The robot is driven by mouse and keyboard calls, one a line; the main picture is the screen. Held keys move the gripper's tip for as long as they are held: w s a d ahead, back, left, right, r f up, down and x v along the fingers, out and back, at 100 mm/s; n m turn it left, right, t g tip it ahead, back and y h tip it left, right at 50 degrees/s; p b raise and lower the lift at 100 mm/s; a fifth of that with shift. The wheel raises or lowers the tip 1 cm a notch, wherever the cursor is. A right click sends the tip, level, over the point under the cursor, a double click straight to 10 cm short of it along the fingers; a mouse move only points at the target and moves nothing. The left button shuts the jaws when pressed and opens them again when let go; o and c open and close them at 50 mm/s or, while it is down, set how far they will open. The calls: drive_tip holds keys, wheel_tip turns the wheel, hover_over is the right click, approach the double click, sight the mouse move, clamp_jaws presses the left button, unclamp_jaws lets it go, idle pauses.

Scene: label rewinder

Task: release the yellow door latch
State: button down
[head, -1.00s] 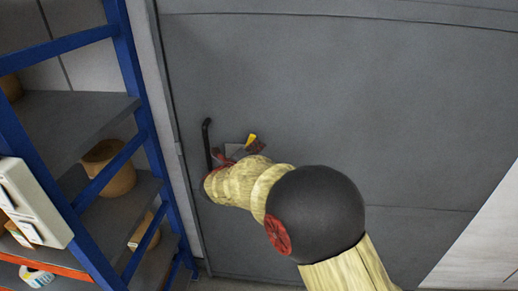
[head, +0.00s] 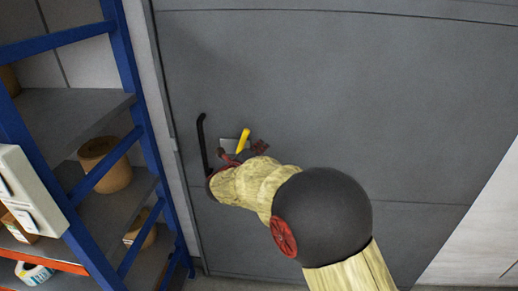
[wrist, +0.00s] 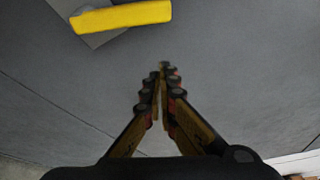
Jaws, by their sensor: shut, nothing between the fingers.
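The yellow door latch (head: 243,140) is a short yellow bar on a grey plate on the grey door. In the wrist view the latch (wrist: 122,17) lies near the top, slightly tilted, with part of its plate (wrist: 93,37) showing below it. My gripper (wrist: 163,68) is shut and empty, its fingertips together below and to the right of the latch, with a visible gap between them. In the head view my gripper (head: 245,155) is just below the latch, partly hidden by my arm; contact cannot be told there.
A black vertical handle (head: 202,143) is on the grey door (head: 350,110), left of the latch. A blue-framed shelf (head: 133,95) with brown containers (head: 105,163) stands at the left. A white box (head: 30,190) is at the lower left. The door's right side is clear.

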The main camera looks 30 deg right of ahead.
drive_tip(key=p+v, duration=0.1)
drive_tip(key=v, duration=0.7)
drive_tip(key=shift+w+a+p, duration=0.15)
drive_tip(key=shift+a+p, duration=0.1)
drive_tip(key=shift+p, duration=0.05)
drive_tip(key=shift+r, duration=0.1)
